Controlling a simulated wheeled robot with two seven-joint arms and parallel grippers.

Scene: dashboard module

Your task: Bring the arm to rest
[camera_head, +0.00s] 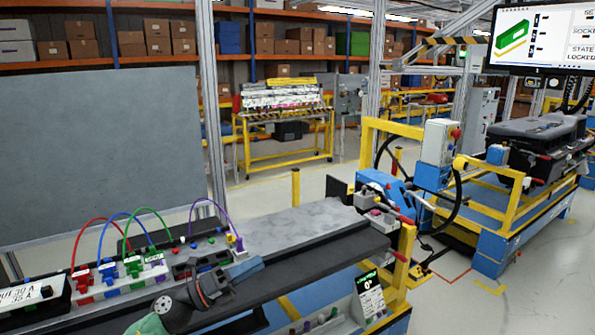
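My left arm comes in from the bottom edge of the head view, left of the middle. My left gripper (225,278), dark grey, is over the front part of the dark workbench (318,252). Its fingers blend with the dark parts behind them, so I cannot tell whether it is open or shut, or whether it touches anything. No held object can be made out. My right arm and gripper are not in view.
Beside the gripper, a white connector block (130,283) carries red, blue, green and purple cables in tall loops. A grey panel (100,150) stands behind. The bench's light grey top (300,225) is clear to the right. A yellow-blue station (505,215) and a monitor (540,38) stand farther right.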

